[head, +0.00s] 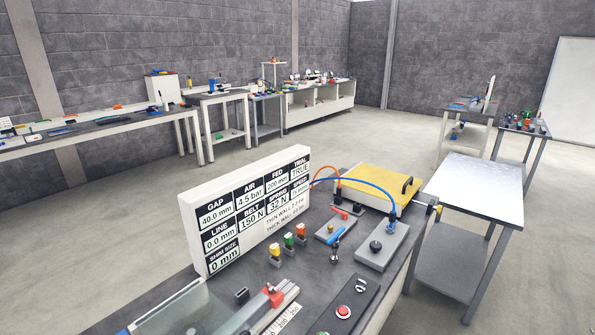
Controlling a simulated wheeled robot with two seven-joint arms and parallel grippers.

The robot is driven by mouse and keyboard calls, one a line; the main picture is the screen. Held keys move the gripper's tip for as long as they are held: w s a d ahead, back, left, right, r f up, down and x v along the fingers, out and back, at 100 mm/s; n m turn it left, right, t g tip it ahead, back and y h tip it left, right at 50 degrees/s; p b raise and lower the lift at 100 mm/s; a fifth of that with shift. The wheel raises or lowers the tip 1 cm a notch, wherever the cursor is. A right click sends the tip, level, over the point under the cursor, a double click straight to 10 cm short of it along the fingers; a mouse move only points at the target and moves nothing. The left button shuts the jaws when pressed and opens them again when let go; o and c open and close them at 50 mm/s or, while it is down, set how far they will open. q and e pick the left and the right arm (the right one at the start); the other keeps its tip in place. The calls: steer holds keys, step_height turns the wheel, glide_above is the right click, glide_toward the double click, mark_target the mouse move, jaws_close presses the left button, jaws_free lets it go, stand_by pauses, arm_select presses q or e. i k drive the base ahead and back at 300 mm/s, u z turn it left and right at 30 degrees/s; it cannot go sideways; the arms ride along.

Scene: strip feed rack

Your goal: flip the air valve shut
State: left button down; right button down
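The display board (258,212) stands on the dark bench and reads AIR 4.5 bar, BELT 150 N, FED 200 mm and TRIAL TRUE. A small grey plate with a red lever-like part (340,212) lies behind the coloured buttons and is probably the air valve; its position is too small to tell. An orange hose comes down near it. A grey block (367,259) carries a black knob (375,246), and a blue hose (372,188) ends at a fitting on it. Neither of my grippers is in view.
A yellow-topped box (376,186) with a black handle sits at the bench's back. Yellow, green and orange buttons (288,240) and a red push button (343,311) stand nearer. A clear guard and ruler fill the front left. A bare metal-topped table (478,186) stands to the right.

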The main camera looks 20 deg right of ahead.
mark_target(345, 214)
steer(key=z, duration=0.05)
steer(key=k, duration=0.5)
steer(key=z, duration=2.4)
steer(key=i, duration=2.4)
steer(key=u, duration=2.2)
